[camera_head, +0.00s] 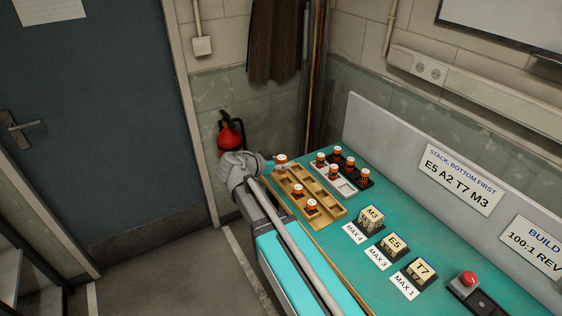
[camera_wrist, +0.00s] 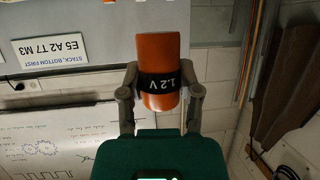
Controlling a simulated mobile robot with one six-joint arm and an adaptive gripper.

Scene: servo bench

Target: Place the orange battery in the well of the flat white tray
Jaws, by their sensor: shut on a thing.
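An orange battery (camera_wrist: 160,55) with a black band marked 1.2 V is between the two fingers of my gripper (camera_wrist: 161,92) in the wrist view. In the head view this battery (camera_head: 281,160) shows its pale top at the end of my arm, over the far end of the wooden tray. My gripper is shut on it; the fingers are hard to make out in the head view. The flat white tray (camera_head: 347,189) lies right of the wooden tray. Orange batteries (camera_head: 333,172) stand on the white tray, and a bare part shows at its near end.
The wooden tray (camera_head: 327,207) holds two orange batteries near its left side. A black tray (camera_head: 367,184) with several orange batteries lies right of the white tray. Lettered blocks (camera_head: 370,217) stand nearer on the teal bench (camera_head: 340,245). A grey panel (camera_head: 400,145) borders the bench's right side.

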